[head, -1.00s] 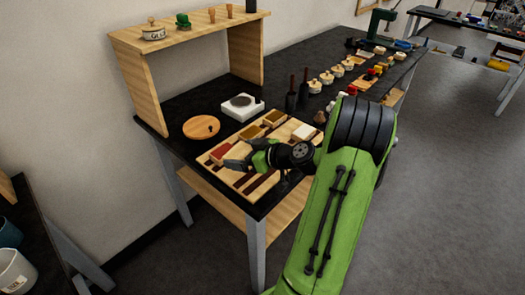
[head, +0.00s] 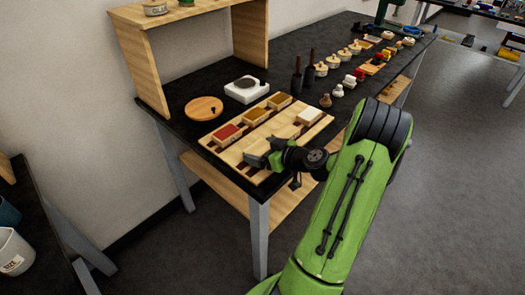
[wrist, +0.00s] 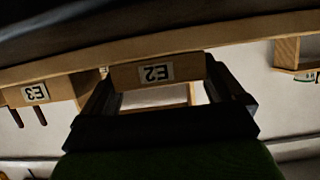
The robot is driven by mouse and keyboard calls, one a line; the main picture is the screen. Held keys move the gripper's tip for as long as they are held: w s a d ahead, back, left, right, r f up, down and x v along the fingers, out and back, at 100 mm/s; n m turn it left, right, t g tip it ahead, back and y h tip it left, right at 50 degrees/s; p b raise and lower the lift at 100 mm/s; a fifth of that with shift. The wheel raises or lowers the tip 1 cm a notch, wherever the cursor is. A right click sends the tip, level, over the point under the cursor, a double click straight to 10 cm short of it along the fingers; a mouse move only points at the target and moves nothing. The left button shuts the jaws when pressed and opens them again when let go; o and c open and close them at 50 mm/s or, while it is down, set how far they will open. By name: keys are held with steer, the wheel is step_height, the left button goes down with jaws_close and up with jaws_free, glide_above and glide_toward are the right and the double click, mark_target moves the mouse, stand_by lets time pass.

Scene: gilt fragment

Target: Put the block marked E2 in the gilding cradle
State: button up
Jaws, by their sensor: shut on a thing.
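The block marked E2 (wrist: 155,73) is between the two fingers of my gripper (wrist: 165,95) in the wrist view, its label upside down there. My gripper is shut on it. In the head view my gripper (head: 252,160) is at the front part of a wooden board (head: 236,153); the held block is hard to make out there. A block marked E3 (wrist: 36,92) shows at the left of the wrist view, apart from my gripper. I cannot tell for certain which thing is the gilding cradle.
Red-topped (head: 228,133) and brown-topped (head: 257,115) blocks and a white-topped block (head: 309,117) sit on the board. A round wooden disc (head: 204,108), a white device (head: 246,91) and dark bottles (head: 309,70) stand behind. A wooden shelf (head: 250,45) rises at the back.

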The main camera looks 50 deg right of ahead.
steer(key=shift+f, duration=0.15)
steer(key=o, duration=0.7)
steer(key=shift+r, duration=0.2)
steer(key=p+v, duration=0.1)
steer(key=v, duration=1.1)
steer(key=shift+a, duration=0.1)
